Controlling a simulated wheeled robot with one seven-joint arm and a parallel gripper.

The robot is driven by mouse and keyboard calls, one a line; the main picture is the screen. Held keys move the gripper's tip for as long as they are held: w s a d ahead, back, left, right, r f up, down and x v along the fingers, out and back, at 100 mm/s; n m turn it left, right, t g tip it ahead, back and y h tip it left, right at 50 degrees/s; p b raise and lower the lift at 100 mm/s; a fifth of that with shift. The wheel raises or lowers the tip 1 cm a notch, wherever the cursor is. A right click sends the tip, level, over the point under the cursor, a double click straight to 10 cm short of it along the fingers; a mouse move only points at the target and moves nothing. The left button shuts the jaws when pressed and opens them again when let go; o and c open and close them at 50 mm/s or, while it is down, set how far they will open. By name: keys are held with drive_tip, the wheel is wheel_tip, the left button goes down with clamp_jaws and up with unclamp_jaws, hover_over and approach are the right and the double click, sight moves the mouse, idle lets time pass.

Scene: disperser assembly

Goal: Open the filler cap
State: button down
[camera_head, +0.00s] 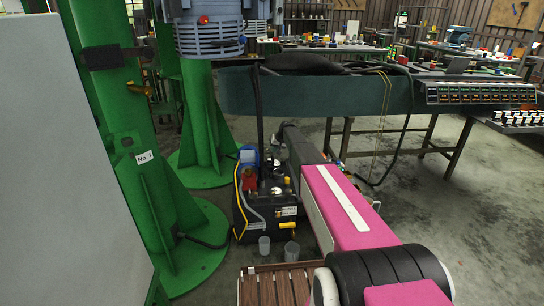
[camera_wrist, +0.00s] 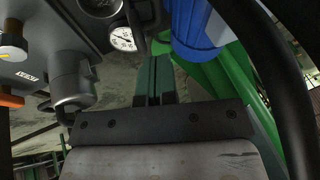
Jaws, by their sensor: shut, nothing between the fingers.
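The filler cap cannot be picked out for certain. A grey metal cylinder with a rounded end (camera_wrist: 72,82) on the dark unit, at the left of the wrist view, may be it. In the head view, the black tank unit (camera_head: 262,213) stands on the floor, with small shiny fittings (camera_head: 276,190) on top. My gripper (camera_wrist: 154,82) shows in the middle of the wrist view, its fingers together and empty. It is to the right of the grey cylinder and apart from it in the picture. In the head view my arm reaches to the unit's right side, and the fingers cannot be made out.
A pressure gauge (camera_wrist: 122,38) and blue motor (camera_wrist: 197,32) are close ahead. A black hose (camera_wrist: 286,85) curves at the right. Two clear cups (camera_head: 264,246) stand before the unit. A green column (camera_head: 205,115) is behind it, and a wooden slatted surface (camera_head: 270,287) is in front.

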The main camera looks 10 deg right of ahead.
drive_tip(key=d+f+n+t+y, duration=0.15)
drive_tip(key=d+f, duration=0.25)
drive_tip(key=d, duration=0.7)
drive_tip(key=shift+m+g+y, duration=0.25)
drive_tip(key=x, duration=0.9)
drive_tip(key=shift+f, duration=0.15)
drive_tip(key=a, duration=0.4)
drive_tip(key=shift+r, duration=0.2)
drive_tip(key=shift+a, duration=0.15)
drive_tip(key=shift+a+r+h, duration=0.2)
drive_tip(key=shift+a+h, duration=0.4)
drive_tip(key=shift+a, duration=0.05)
drive_tip(key=shift+a+r+h, duration=0.2)
drive_tip(key=shift+a+h, duration=0.4)
drive_tip(key=shift+a, duration=0.7)
